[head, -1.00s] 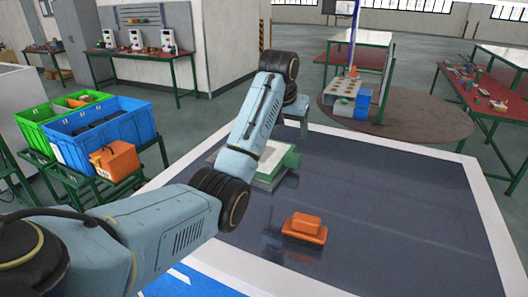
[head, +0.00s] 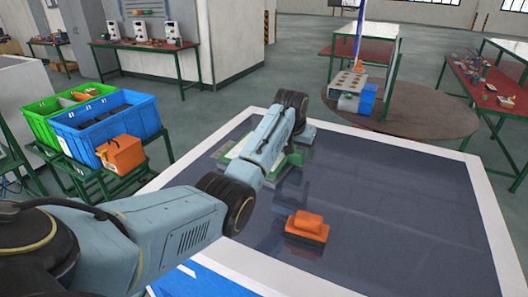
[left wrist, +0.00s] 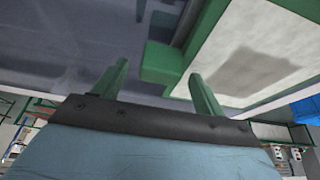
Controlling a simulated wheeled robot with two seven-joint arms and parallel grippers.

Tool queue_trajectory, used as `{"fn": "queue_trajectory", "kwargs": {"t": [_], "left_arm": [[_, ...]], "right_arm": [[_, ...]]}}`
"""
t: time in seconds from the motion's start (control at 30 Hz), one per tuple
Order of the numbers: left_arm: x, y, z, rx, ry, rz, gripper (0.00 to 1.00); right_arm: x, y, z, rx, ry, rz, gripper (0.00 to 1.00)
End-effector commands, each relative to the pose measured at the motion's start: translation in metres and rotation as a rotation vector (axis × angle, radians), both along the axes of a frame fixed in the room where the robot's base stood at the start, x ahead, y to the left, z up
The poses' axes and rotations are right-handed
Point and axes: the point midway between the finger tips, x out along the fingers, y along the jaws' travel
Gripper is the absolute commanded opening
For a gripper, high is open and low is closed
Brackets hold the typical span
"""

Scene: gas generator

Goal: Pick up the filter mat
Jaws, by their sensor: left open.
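A flat white panel in a green frame, which looks like the filter mat (head: 229,152), lies on the dark table, partly hidden behind my left arm in the head view. In the left wrist view the white panel (left wrist: 275,40) fills the upper right, with a grey shadow on it. A green block (left wrist: 161,62) projects from its frame. My left gripper (left wrist: 158,72) is open, its two green fingers pointing toward this block and frame edge. My right gripper is not in view.
The table's right side is clear. Green and blue crates (head: 105,125) and an orange box (head: 121,154) stand at the left.

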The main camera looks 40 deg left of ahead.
Motion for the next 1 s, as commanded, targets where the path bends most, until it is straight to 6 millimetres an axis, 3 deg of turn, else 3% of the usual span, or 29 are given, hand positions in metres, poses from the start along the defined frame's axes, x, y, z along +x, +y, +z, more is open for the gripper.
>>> {"fn": "queue_trajectory", "kwargs": {"t": [0.07,0.5,0.77,1.0], "left_arm": [[0.000,0.000,0.000,0.000,0.000,0.000,0.71],[0.000,0.000,0.001,0.000,0.000,0.000,0.15],[0.001,0.000,0.004,0.002,-0.004,0.000,0.14],[0.002,0.001,0.041,0.003,-0.009,0.000,0.14]], "right_arm": [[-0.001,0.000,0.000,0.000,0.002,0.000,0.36],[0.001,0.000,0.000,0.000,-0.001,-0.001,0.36],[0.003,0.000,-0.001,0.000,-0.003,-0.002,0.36],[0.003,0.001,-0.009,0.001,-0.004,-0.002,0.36]]}}
